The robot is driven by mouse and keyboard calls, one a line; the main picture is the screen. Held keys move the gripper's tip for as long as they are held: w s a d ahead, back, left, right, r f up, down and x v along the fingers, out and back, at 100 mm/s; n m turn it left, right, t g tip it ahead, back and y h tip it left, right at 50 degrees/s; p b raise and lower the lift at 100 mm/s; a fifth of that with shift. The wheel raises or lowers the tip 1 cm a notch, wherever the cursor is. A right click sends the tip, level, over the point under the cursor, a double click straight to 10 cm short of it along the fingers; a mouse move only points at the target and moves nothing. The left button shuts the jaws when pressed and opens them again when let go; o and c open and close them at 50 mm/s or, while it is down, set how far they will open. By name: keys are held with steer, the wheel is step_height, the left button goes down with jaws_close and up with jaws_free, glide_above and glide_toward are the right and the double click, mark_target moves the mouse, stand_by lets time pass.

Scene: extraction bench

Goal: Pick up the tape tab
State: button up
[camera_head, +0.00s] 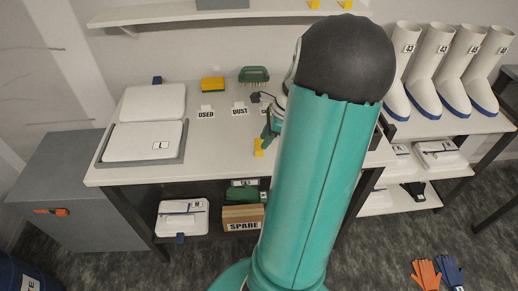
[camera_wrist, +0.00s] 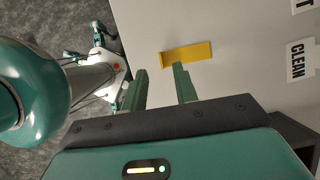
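The tape tab is a small yellow strip (camera_head: 259,147) near the front edge of the white bench. It also shows in the wrist view (camera_wrist: 187,54), lying just beyond my fingertips, with a fold at one end. My gripper (camera_wrist: 160,78) is open, with two green fingers apart and nothing between them. The tab is ahead of the fingers, more in line with the right one; I cannot tell the exact gap. In the head view, my gripper (camera_head: 269,130) is partly hidden behind my arm, close above the tab.
The bench (camera_head: 225,150) holds a grey tray (camera_head: 183,143) with white boxes at left. A yellow sponge (camera_head: 212,84), a green brush (camera_head: 254,74) and label cards (camera_head: 206,112) stand at the back. A "CLEAN" card (camera_wrist: 299,60) shows in the wrist view. White boots (camera_head: 432,58) stand at right.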

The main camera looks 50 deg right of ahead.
mark_target(259, 145)
steer(key=x, duration=0.5)
steer(key=shift+d+f, duration=0.15)
steer(key=shift+f, duration=0.1)
jaws_close()
